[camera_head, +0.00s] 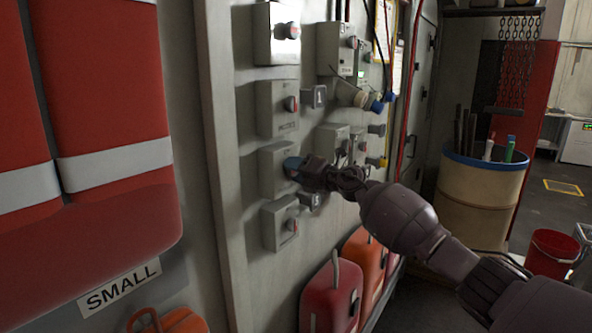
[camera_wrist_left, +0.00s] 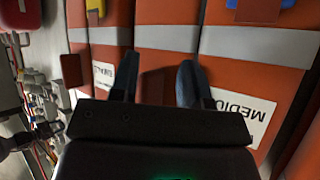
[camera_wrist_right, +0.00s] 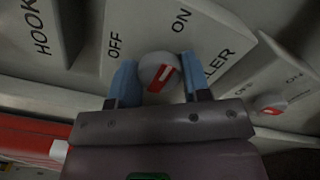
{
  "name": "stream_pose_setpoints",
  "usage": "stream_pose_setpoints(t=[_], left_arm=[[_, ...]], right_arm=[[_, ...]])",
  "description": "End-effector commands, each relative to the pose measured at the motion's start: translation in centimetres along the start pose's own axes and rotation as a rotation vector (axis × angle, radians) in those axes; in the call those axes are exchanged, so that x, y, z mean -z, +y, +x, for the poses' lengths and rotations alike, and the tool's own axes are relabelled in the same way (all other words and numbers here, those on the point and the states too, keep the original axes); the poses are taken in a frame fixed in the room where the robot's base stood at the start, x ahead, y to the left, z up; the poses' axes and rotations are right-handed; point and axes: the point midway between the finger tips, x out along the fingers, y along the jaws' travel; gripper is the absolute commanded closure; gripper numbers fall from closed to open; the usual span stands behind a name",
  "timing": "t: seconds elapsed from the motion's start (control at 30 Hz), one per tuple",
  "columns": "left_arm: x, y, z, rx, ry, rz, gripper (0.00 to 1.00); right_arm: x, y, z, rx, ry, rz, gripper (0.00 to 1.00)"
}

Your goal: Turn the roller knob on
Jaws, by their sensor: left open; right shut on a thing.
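The roller knob (camera_wrist_right: 159,72) is a round grey knob with a red and white mark, on a grey box (camera_wrist_right: 210,40) lettered OFF, ON and partly "LLER". In the head view my right gripper (camera_head: 294,167) reaches the roller box (camera_head: 272,172) on the wall and hides the knob. My left gripper (camera_wrist_left: 157,80) is open and empty, facing the red and silver packs; it is outside the head view.
Other switch boxes (camera_head: 277,107) sit close above and below on the wall. A box lettered HOOK (camera_wrist_right: 45,30) and another OFF/ON box (camera_wrist_right: 285,85) flank the knob. Red cans (camera_head: 332,297) stand below. Red packs (camera_head: 110,80) hang at left. A barrel (camera_head: 478,195) stands at right.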

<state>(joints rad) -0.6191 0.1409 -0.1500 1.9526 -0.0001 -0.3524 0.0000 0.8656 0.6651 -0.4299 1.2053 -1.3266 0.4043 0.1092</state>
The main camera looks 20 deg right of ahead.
Motion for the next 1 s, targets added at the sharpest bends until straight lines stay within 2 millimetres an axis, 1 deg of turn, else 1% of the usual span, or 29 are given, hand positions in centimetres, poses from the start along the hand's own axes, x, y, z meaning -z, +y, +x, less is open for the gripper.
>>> stream_pose_setpoints(t=[0.43, 0.47, 0.6, 0.87, 1.0], left_arm=[[0.18, 0.01, 0.04, 0.000, 0.004, 0.000, 0.57], [0.19, 0.01, 0.04, 0.000, 0.004, 0.000, 0.57], [0.20, 0.01, 0.04, 0.000, 0.004, 0.000, 0.57], [0.20, 0.01, 0.04, 0.000, 0.004, 0.000, 0.57], [0.16, 0.03, 0.09, 0.000, 0.005, 0.000, 0.57]], right_arm=[[0.16, -0.14, 0.01, 0.002, 0.003, 0.011, 0.80], [0.16, -0.14, 0.01, 0.002, 0.003, 0.011, 0.52], [0.11, -0.09, 0.01, 0.001, 0.002, 0.010, 0.31], [0.03, -0.03, -0.03, 0.000, 0.001, 0.009, 0.31], [-0.03, -0.05, -0.65, 0.000, 0.000, 0.008, 0.31]])
